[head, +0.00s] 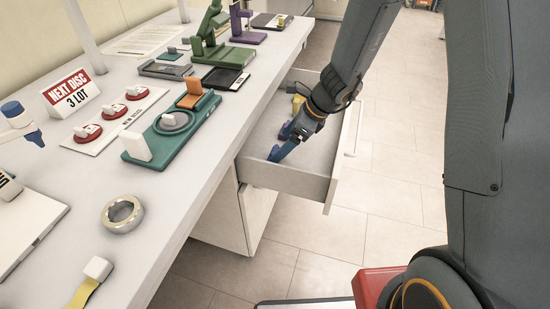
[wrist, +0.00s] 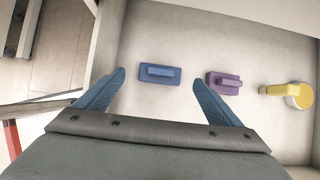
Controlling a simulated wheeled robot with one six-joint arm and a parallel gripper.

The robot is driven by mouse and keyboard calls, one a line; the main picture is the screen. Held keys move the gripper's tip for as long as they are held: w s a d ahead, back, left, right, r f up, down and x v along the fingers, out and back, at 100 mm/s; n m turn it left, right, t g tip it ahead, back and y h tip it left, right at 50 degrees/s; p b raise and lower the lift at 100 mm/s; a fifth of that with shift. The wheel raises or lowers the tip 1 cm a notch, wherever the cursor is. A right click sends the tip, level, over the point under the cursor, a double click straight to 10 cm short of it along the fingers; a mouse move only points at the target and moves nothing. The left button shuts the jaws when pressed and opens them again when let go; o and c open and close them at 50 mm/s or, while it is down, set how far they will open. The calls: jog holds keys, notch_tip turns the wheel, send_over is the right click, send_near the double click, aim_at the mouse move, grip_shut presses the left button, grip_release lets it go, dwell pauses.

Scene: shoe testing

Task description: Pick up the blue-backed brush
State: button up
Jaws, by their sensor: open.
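The blue-backed brush (wrist: 160,73) lies on the floor of the open drawer, a blue block with a raised blue bar on top. In the wrist view it is ahead of my gripper (wrist: 159,79), between the lines of its two blue fingers. My gripper is open and nothing is held. In the head view my gripper (head: 281,145) points down into the drawer (head: 315,183). There the blue brush cannot be told surely from the blue fingers.
A purple brush (wrist: 224,83) and a yellow-handled round brush (wrist: 290,95) lie right of the blue one. Drawer walls stand close around my gripper. The white counter (head: 178,215) with test devices is left of the drawer.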

aim_at(275, 148)
jog(key=x, duration=0.5)
jog(key=shift+w+a, duration=0.2)
jog(key=shift+a, duration=0.05)
jog(key=c, duration=1.2)
jog(key=shift+o, duration=0.2)
jog(key=shift+w+r, duration=0.25)
jog(key=shift+r, duration=0.2)
notch_tip(275, 148, up, 11)
jog(key=p, duration=0.2)
jog(key=w+d+b, duration=0.1)
jog(key=w+d, duration=0.2)
jog(key=w, duration=0.6)
jog(key=w+d+b, duration=0.1)
jog(key=w+d, duration=0.2)
jog(key=w, duration=0.6)
jog(key=shift+w+d+f, duration=0.2)
jog(key=shift+d, duration=0.2)
